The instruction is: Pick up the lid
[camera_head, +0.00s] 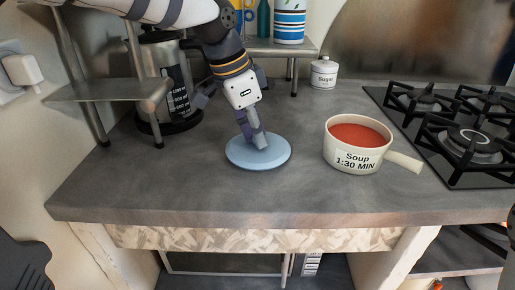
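The lid (238,158), a round light-blue disc, lies flat on the grey counter, left of the soup pot. My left gripper (257,142) reaches down from above, with its grey fingertips at the middle of the lid. The fingers look close together, but they cover the middle of the lid. Whether they hold a knob there is hidden.
A cream pot (357,160) of red soup stands right of the lid, its handle pointing right. Behind are a gas hob (470,140), a sugar jar (323,74), a glass jug (172,85) and metal shelves (110,92). The counter (215,195) in front of the lid is clear.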

